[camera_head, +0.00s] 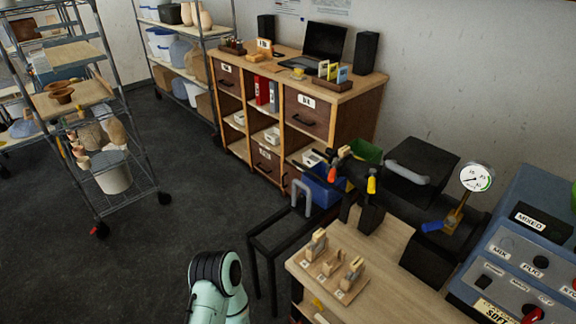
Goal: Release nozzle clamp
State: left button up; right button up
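I cannot tell for certain which part is the nozzle clamp. Dark tools with a red-orange handle (332,174) and a yellow handle (372,184) stand on black blocks at the back of the wooden worktop (400,297). To their right, a pressure gauge (477,178) sits on a brass-coloured stem, with a blue lever (432,226) low beside it on black equipment. A pale green and black link of my arm shows at the bottom, left of the worktop. Neither gripper is in view.
A wooden board (330,277) with several upright wooden pieces lies on the worktop. A blue control panel (520,270) stands at the right. A black stool (285,235) is beside the worktop. A wooden cabinet (300,103) and wire shelves (100,110) stand behind; dark floor between is clear.

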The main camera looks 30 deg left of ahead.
aim_at(334, 164)
jog(key=u, duration=0.6)
jog(key=i+j, duration=0.15)
jog(key=j, duration=0.25)
jog(key=i+j, duration=0.2)
jog(key=j, duration=0.25)
jog(key=i+j, duration=0.15)
jog(key=j, duration=0.25)
jog(key=i+j+u, duration=0.1)
jog(key=j, duration=0.3)
jog(key=i+j, duration=0.25)
jog(key=j, duration=0.15)
